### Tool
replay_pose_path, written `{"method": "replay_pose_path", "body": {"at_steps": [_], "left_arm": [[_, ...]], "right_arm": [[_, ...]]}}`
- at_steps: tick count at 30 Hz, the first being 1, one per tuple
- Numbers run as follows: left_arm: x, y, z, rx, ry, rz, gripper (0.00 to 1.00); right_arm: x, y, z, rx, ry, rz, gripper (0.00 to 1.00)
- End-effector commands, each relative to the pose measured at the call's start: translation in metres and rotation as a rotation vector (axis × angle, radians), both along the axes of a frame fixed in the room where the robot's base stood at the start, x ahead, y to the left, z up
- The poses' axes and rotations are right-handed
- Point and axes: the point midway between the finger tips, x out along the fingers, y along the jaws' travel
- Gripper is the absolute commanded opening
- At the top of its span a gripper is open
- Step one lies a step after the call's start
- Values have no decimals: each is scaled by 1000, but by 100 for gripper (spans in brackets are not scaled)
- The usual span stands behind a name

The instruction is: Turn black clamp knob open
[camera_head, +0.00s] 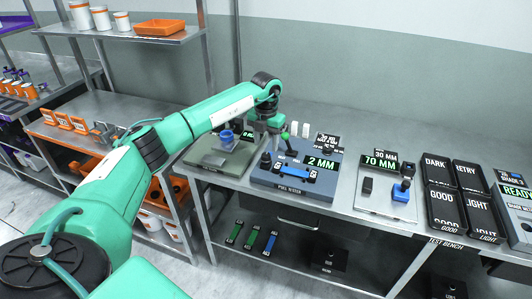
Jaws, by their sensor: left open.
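The pull tester (262,181) is a blue-grey box on the metal bench, with a display reading 2 MM. A small black knob (265,160) stands at its left side, below my gripper, and a second small black knob (308,160) is near its middle. I cannot tell for sure which is the clamp knob. A blue strip-like part (291,172) lies across the tester's top. My left gripper (272,140) is open over the tester's back left part, close above the left knob; its fingertips are small and partly hidden. My right gripper is out of view.
A grey-green device with a blue round part (227,136) stands left of the tester. A pale gauge board (385,205) with a 70 MM display is to the right, then black trays (442,208).

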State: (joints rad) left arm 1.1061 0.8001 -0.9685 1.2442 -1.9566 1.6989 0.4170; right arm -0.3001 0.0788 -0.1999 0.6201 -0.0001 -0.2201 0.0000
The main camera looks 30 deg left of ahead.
Motion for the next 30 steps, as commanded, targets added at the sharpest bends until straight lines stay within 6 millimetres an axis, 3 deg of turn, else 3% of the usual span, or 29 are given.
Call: {"method": "replay_pose_path", "body": {"at_steps": [6,12,18,30], "left_arm": [[1,0,49,0,-4,-1,51],[0,0,79,0,-2,0,51],[0,0,88,0,0,0,51],[0,0,88,0,0,0,51]], "right_arm": [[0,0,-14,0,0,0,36],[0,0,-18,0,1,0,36],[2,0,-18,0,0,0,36],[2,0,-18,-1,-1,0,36]]}}
